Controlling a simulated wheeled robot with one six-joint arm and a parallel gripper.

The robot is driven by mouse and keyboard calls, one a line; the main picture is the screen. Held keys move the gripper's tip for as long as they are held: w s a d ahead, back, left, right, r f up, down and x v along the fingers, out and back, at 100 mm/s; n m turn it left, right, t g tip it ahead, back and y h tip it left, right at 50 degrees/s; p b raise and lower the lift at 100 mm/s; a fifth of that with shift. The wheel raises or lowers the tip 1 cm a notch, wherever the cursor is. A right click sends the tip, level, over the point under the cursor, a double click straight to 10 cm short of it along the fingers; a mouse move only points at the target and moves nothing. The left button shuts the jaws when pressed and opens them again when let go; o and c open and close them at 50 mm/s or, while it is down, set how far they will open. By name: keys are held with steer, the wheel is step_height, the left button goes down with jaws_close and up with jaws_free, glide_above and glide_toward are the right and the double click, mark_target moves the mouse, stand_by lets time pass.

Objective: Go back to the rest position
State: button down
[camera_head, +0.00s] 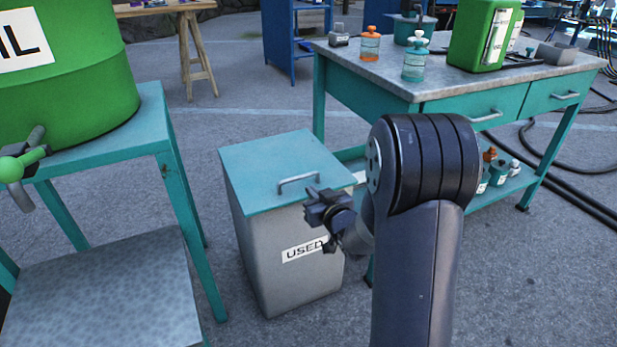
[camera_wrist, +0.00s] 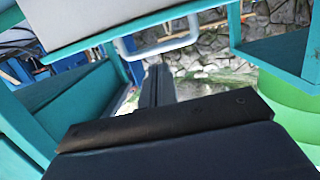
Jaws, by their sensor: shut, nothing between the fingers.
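My gripper (camera_head: 320,206) is in front of the grey bin marked USED (camera_head: 285,250), near its upper front part. It covers part of the bin's label. In the wrist view my gripper (camera_wrist: 157,72) shows its two dark fingers together, with nothing between them. The bin has a teal lid (camera_head: 260,165) that lies closed on top, with a grey handle (camera_head: 298,180). The handle also shows in the wrist view (camera_wrist: 160,50), beyond and around the fingertips. I cannot tell whether the fingers touch it.
A teal workbench (camera_head: 440,92) with bottles and a green canister (camera_head: 485,35) stands behind right. A teal stand (camera_head: 150,115) carries a green drum (camera_head: 70,90) on the left. Black cables (camera_head: 575,190) lie on the floor at right. Open floor shows behind the bin.

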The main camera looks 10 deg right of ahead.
steer(key=shift+s+d+f, duration=0.15)
steer(key=shift+s+f, duration=0.15)
steer(key=shift+s, duration=0.2)
steer(key=shift+s+d+f, duration=0.1)
steer(key=shift+s+f, duration=0.15)
steer(key=shift+s, duration=0.25)
step_height(320, 180, up, 4)
steer(key=f+b, duration=0.1)
steer(key=b, duration=0.1)
glide_above(303, 194)
steer(key=shift+s+d+r, duration=0.1)
steer(key=shift+d+r, duration=0.05)
steer(key=shift+r, duration=0.1)
steer(key=shift+f, duration=0.7)
